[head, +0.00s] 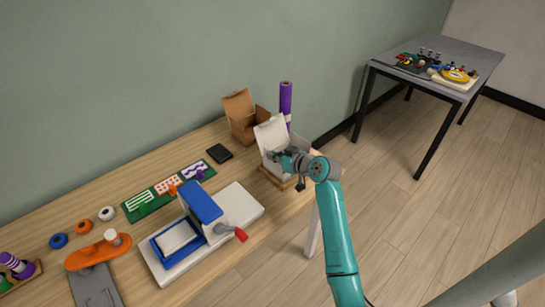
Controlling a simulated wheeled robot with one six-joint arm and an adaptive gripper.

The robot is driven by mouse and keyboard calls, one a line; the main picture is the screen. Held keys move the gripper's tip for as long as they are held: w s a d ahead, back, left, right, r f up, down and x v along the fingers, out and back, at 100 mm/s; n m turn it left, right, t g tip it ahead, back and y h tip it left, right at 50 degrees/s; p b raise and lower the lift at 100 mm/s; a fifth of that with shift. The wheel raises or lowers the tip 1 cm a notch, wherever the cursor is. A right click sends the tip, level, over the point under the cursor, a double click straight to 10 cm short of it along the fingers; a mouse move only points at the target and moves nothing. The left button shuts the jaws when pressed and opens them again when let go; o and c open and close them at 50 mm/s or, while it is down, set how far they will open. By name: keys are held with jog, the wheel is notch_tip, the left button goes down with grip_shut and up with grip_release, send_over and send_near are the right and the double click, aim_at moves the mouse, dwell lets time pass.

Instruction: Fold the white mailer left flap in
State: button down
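The white mailer (269,134) stands near the right end of the wooden workbench, on a small brown base. A tall white panel of it stands up at the back, and another white part shows below my gripper. My gripper (277,156) is at the mailer, over its front right part, with the teal arm coming in from the lower right. The fingers are small and dark, so I cannot tell if they are open or shut, or if they touch a flap. The gripper and wrist hide much of the mailer's opening, and I cannot make out the left flap clearly.
An open brown cardboard box (241,120) stands just behind and left of the mailer. A purple roll (286,99) stands upright behind it. A blue and white press (203,208) with a red handle is to the left. A black flat item (219,153) lies between them.

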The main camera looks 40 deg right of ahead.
jog(key=d+m+y, duration=0.1)
jog(key=m+y, duration=0.1)
jog(key=m, duration=0.1)
jog(key=shift+d+f, duration=0.2)
jog(key=shift+d, duration=0.2)
jog(key=shift+d+f+m+y, duration=0.3)
jog(key=shift+d+m+y, duration=0.25)
jog(key=shift+m, duration=0.35)
jog(key=shift+d+f+m+t+y, duration=0.15)
jog(key=shift+f+m+t+y, duration=0.2)
jog(key=shift+m, duration=0.35)
jog(key=shift+d+f+m+t+y, duration=0.2)
jog(key=shift+m+y, duration=0.2)
jog(key=shift+m, duration=0.3)
jog(key=c, duration=1.4)
grip_release()
jog(key=v, duration=1.2)
jog(key=shift+c, duration=0.2)
